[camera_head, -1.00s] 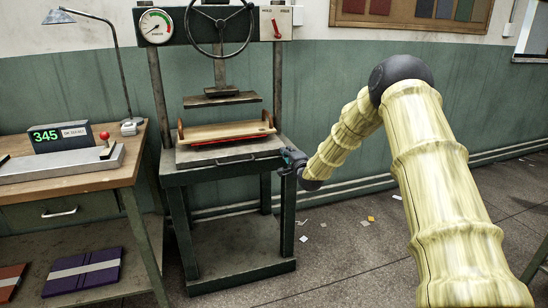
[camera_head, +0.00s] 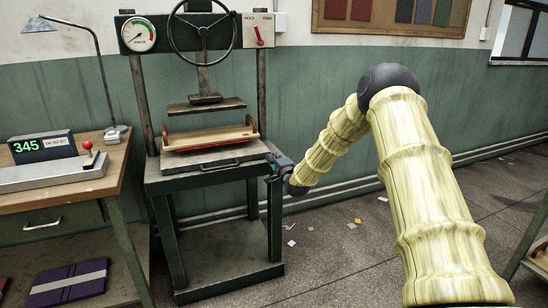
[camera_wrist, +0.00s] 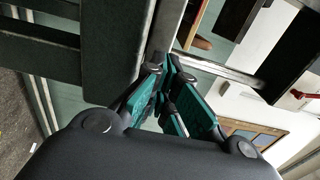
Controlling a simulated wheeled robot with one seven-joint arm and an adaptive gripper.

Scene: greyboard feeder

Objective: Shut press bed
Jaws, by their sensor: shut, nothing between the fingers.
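The press (camera_head: 204,104) stands against the wall in the head view. Its grey bed (camera_head: 187,163) has a dark handle (camera_head: 220,166) along its front edge and lies below the raised dark platen (camera_head: 206,106). My gripper (camera_head: 274,161) is at the right front corner of the bed, to the right of the handle. In the wrist view my gripper (camera_wrist: 165,62) is shut and empty, its fingertips close to a grey metal edge. I cannot tell whether they touch it.
A wooden bench (camera_head: 60,201) at the left carries a 345 display (camera_head: 40,147) and a lamp (camera_head: 101,75). The press's green legs (camera_head: 275,220) stand below the bed. Paper scraps (camera_head: 291,243) lie on the open floor at the right.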

